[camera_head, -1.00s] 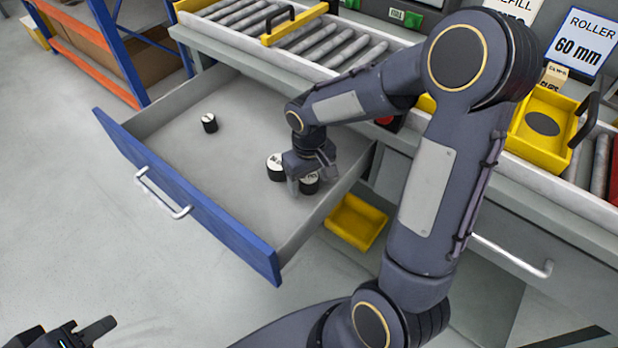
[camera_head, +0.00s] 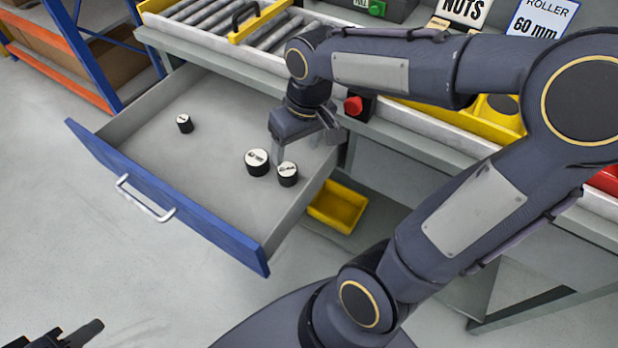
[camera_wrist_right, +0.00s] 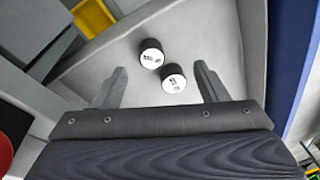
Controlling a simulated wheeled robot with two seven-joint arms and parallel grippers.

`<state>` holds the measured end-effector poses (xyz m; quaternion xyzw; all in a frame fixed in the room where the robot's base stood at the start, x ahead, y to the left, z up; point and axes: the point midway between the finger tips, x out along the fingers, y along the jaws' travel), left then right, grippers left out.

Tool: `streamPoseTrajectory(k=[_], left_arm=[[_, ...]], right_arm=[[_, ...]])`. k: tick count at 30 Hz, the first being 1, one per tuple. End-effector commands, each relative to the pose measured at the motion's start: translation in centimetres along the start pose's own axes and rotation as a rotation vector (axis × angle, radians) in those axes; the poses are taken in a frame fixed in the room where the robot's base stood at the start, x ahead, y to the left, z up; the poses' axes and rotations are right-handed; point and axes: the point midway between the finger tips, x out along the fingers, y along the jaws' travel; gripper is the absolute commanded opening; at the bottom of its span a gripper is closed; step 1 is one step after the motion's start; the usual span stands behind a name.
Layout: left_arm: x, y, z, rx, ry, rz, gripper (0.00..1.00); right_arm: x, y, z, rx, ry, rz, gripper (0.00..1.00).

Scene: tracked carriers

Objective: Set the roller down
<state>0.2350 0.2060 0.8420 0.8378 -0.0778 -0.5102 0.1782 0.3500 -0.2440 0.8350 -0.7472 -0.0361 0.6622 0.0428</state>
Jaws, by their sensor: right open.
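Three black rollers with white tops stand upright in the open drawer (camera_head: 215,185). A larger one (camera_head: 257,162) and a smaller one (camera_head: 288,174) stand close together near its right side. The third (camera_head: 184,123) stands alone towards the left. My right gripper (camera_head: 304,150) is open and empty, raised just behind the close pair. In the right wrist view the larger roller (camera_wrist_right: 173,77) and the smaller roller (camera_wrist_right: 151,52) show beyond and between the spread fingers, clear of both. My left gripper (camera_head: 62,335) is partly cut off at the bottom left; its jaws cannot be judged.
A roller conveyor (camera_head: 212,18) with a yellow frame runs behind the drawer. A yellow bin (camera_head: 337,206) sits low to the right of the drawer. A red button (camera_head: 353,106) is beside my right wrist. The drawer's middle and left floor is mostly bare.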

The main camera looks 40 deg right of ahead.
Motion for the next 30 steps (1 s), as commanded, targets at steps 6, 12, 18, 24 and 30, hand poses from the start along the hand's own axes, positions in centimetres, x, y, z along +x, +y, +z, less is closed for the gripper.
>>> streamPoseTrajectory(k=[6, 12, 18, 24, 30], left_arm=[[0.0, 0.0, 0.0, 0.0, 0.0, 0.0, 0.36], [0.0, 0.0, 0.0, 0.0, 0.0, 0.0, 0.36], [0.0, 0.0, 0.0, 0.0, 0.0, 0.0, 0.36], [0.0, 0.0, 0.0, 0.0, 0.0, 0.0, 0.36], [-2.2, 1.0, -1.1, 0.0, 0.0, 0.0, 0.36]], right_arm=[[-2.1, -1.9, 7.6, 0.083, 0.212, -0.153, 0.67], [-1.8, -3.5, 10.8, 0.121, 0.332, -0.233, 0.67], [-1.5, -3.9, 11.5, 0.131, 0.358, -0.252, 0.67], [-1.6, -3.9, 11.4, 0.13, 0.357, -0.251, 0.67], [-4.3, -4.2, 11.1, 0.13, 0.357, -0.251, 0.67]])
